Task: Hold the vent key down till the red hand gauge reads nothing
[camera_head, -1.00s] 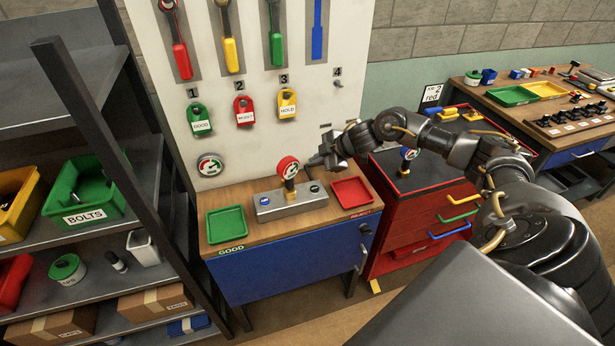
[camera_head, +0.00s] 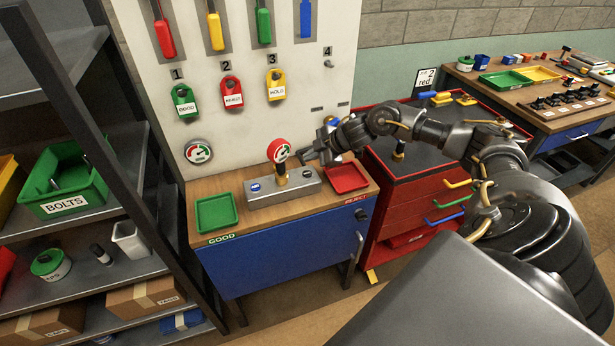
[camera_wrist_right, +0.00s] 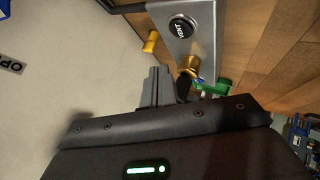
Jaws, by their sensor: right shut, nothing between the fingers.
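The red hand gauge (camera_head: 279,150) stands upright on a brass fitting on the grey test block (camera_head: 285,190). Its needle is too small to read. The vent key (camera_wrist_right: 183,27) is a round black button labelled VENT in the right wrist view, on the block's top face. My right gripper (camera_head: 306,157) is shut and empty, just right of the gauge and above the block's right end. In the right wrist view its closed fingers (camera_wrist_right: 157,75) are below and left of the vent key, apart from it in the picture. My left gripper is not in view.
A green tray (camera_head: 216,213) and a red tray (camera_head: 346,178) flank the block on the wooden bench. A wall gauge (camera_head: 198,151) and coloured tags hang on the white board behind. A red tool cabinet (camera_head: 420,190) stands right, a shelf with bins left.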

